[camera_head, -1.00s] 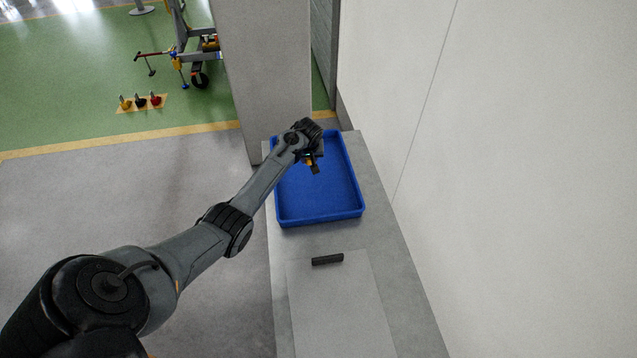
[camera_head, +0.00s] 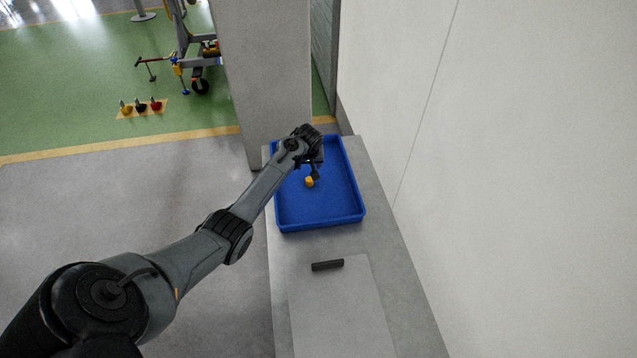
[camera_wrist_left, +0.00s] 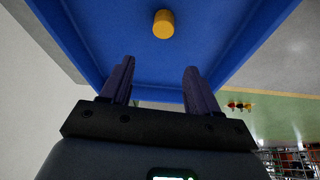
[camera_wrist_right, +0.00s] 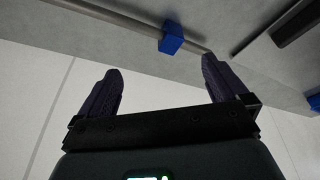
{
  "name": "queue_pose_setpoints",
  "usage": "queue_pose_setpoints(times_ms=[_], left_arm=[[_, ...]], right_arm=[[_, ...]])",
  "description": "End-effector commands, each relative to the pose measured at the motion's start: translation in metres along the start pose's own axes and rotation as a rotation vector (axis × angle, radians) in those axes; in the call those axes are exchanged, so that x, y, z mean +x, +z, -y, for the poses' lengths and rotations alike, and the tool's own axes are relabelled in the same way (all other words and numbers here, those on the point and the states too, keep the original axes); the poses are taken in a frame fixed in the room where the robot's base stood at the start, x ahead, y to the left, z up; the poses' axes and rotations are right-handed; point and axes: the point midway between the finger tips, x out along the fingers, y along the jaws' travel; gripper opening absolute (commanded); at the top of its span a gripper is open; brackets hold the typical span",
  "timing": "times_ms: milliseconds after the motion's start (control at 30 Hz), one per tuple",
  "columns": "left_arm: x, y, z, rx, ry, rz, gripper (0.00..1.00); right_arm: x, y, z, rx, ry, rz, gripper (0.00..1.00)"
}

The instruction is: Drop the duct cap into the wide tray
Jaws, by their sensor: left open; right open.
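The duct cap (camera_head: 309,182) is a small orange-yellow cylinder, seen against the floor of the blue wide tray (camera_head: 289,222). It also shows in the left wrist view (camera_wrist_left: 163,24), ahead of and apart from the fingers. Whether it rests on the tray floor or is still in the air I cannot tell. My left gripper (camera_head: 315,172) is over the tray, and its spread, empty fingers show in the left wrist view (camera_wrist_left: 159,65). My right gripper (camera_wrist_right: 160,65) is open and empty in its wrist view and does not show in the head view.
A dark bar (camera_head: 327,265) lies on the grey bench in front of the tray. A pale wall (camera_head: 500,150) runs along the right, and a grey pillar (camera_head: 265,80) stands behind the bench's left side. A blue block (camera_wrist_right: 171,37) shows in the right wrist view.

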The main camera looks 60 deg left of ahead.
Motion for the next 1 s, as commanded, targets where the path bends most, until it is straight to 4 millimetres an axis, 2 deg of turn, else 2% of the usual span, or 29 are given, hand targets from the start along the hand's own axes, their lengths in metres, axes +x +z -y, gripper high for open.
queue_pose_setpoints(times_ms=[167, 600, 800, 1000], left_arm=[[-0.02, -0.002, -0.001, 0.0, 0.002, -0.002, 0.61], [-0.09, -0.001, 0.0, 0.0, 0.002, -0.002, 0.61], [-0.104, 0.0, 0.0, 0.0, 0.0, 0.0, 0.61], [-0.106, 0.0, 0.0, 0.0, 0.0, 0.0, 0.61]], right_arm=[[-0.011, -0.004, 0.0, 0.0, 0.0, 0.0, 1.0], [-0.036, -0.011, -0.003, -0.009, 0.008, 0.001, 1.0], [-0.04, -0.012, -0.004, -0.009, 0.008, 0.001, 1.0], [-0.04, -0.012, -0.003, -0.008, 0.006, 0.001, 1.0]])
